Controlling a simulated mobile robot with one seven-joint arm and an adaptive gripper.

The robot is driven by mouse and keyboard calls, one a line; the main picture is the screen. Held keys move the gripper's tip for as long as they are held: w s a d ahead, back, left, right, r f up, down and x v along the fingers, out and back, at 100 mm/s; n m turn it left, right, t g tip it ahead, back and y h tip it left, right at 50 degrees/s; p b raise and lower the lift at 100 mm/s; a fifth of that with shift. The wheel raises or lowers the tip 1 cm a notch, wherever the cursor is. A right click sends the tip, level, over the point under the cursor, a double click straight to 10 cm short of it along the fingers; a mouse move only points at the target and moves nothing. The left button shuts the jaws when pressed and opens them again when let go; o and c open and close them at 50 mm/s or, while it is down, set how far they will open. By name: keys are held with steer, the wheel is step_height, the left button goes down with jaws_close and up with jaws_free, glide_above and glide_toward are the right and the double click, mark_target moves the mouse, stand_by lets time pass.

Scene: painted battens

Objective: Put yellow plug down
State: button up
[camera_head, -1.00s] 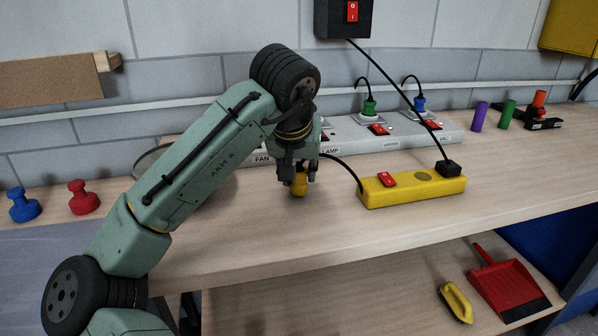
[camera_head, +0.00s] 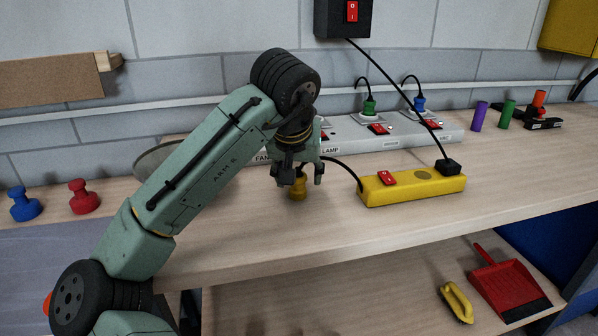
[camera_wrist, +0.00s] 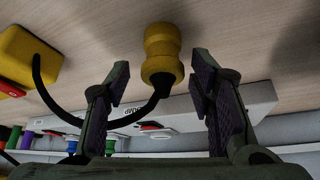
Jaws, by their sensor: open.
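The yellow plug (camera_head: 298,188) stands on the bench top, left of the yellow power strip (camera_head: 412,190). My gripper (camera_head: 302,180) is open just above and around its top, with its fingers apart from it. In the wrist view the yellow plug (camera_wrist: 161,55) shows beyond and between the two open fingertips (camera_wrist: 157,85), touching neither. A black cable runs from the plug to the yellow power strip (camera_wrist: 25,62). In the head view the cable's end at the plug is hidden behind my gripper.
A grey socket strip (camera_head: 350,135) with green and blue plugs lies behind my gripper. A black cable hangs from the wall switch box (camera_head: 343,18) to the yellow strip. Blue (camera_head: 24,204) and red (camera_head: 83,197) knobs stand at left. The bench front is clear.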

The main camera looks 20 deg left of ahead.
steer(key=shift+d+f, duration=0.1)
steer(key=shift+f, duration=0.1)
steer(key=shift+w+r+p, duration=0.2)
steer(key=shift+r+p, duration=0.1)
steer(key=shift+r, duration=0.35)
steer(key=a+v, duration=0.1)
steer(key=v, duration=1)
steer(key=shift+s+d+r, duration=0.3)
steer(key=shift+d, duration=0.05)
